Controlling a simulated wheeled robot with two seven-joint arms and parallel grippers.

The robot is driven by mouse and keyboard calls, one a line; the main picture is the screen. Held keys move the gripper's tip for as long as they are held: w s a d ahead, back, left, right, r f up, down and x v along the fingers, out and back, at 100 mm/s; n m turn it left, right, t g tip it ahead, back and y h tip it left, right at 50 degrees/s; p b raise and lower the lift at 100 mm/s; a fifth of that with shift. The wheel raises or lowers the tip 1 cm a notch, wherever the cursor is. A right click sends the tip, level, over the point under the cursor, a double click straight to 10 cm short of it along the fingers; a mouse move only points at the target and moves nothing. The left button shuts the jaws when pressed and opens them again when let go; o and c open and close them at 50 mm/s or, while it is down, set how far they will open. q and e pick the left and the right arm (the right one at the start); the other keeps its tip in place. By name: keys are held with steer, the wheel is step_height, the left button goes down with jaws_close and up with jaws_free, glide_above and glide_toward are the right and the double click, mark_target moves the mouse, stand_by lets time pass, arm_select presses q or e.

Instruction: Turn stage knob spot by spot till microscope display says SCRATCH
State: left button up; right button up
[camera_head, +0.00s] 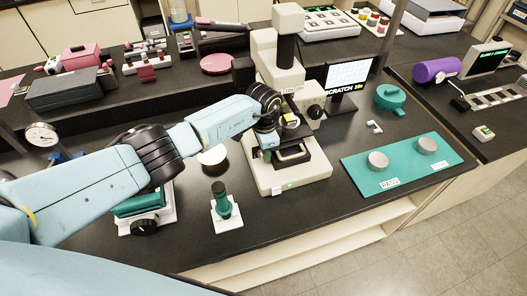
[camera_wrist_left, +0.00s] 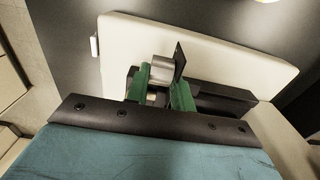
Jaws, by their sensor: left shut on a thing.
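The white microscope (camera_head: 276,50) stands in the middle of the bench, on a white base with a dark stage (camera_head: 306,160). The small display (camera_head: 348,73) to its right shows a pale grid picture and the word SCRATCH, with small yellow characters beside it. My left gripper (camera_head: 267,146) reaches down at the left side of the stage. In the left wrist view, its green fingers (camera_wrist_left: 162,86) are shut on the silver cylindrical stage knob (camera_wrist_left: 160,70). The head view hides the knob behind the gripper. My right gripper is in neither view.
A teal mat (camera_head: 410,178) with two silver discs and a label reading PASS lies on the right. A green-handled tool (camera_head: 221,200) stands on a white base at the front. A teal lidded object (camera_head: 389,97) stands behind the mat. Bare bench lies between stage and mat.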

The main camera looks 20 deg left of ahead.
arm_select(q)
steer(key=shift+g+y, duration=0.3)
steer(key=shift+y, duration=0.1)
steer(key=o, duration=1)
steer(key=shift+d, duration=0.1)
step_height(320, 180, up, 10)
steer(key=shift+b, duration=0.3)
